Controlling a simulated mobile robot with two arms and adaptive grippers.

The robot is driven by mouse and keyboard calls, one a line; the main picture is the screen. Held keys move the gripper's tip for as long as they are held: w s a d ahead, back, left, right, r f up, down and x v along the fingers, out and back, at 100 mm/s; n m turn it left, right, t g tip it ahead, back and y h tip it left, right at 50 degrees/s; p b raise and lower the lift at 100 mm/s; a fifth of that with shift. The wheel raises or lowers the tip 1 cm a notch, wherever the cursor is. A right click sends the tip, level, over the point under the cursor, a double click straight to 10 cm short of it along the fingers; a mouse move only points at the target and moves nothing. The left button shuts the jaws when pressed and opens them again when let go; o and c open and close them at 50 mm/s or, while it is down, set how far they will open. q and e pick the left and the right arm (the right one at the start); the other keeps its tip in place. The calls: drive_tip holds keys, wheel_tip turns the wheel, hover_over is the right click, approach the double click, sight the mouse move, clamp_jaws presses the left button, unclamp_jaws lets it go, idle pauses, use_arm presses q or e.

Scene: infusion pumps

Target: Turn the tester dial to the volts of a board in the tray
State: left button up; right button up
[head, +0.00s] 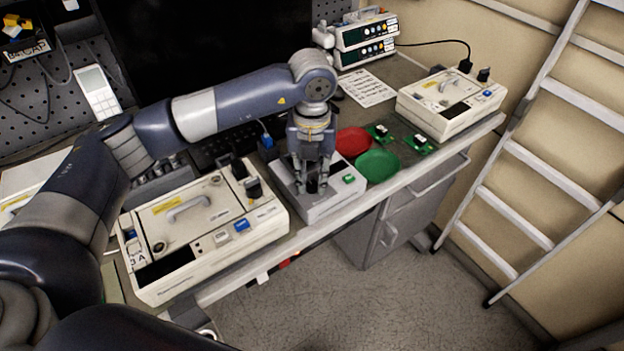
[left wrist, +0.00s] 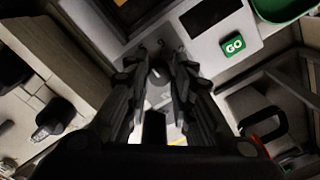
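The tester (head: 322,207) is a light grey box with a dark display and a green button marked GO (left wrist: 233,44). Its dark dial (head: 312,185) also shows in the left wrist view (left wrist: 158,75). My left gripper (head: 312,188) points down over the tester, one finger on each side of the dial. In the head view small gaps show between fingers and dial, so it looks open around it. The dial's pointer and scale are too small or hidden to read. Two green boards (head: 380,132) (head: 418,144) lie right of the dishes; their markings are unreadable. My right gripper is not in view.
A red dish (head: 352,140) and a green dish (head: 377,166) lie right of the tester. Larger cream instruments with handles stand left (head: 190,240) and right (head: 450,105). Stacked pumps (head: 365,42) and a printed sheet (head: 367,88) are behind. A ladder (head: 545,165) leans at right.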

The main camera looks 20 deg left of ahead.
use_arm(q)
drive_tip(key=shift+o, duration=0.5)
drive_tip(key=shift+s, duration=0.1)
drive_tip(key=shift+r, duration=0.1)
wheel_tip(320, 180, up, 7)
drive_tip(key=p, duration=0.3)
drive_tip(key=shift+p, duration=0.35)
drive_tip(key=shift+f, duration=0.2)
idle(0.5)
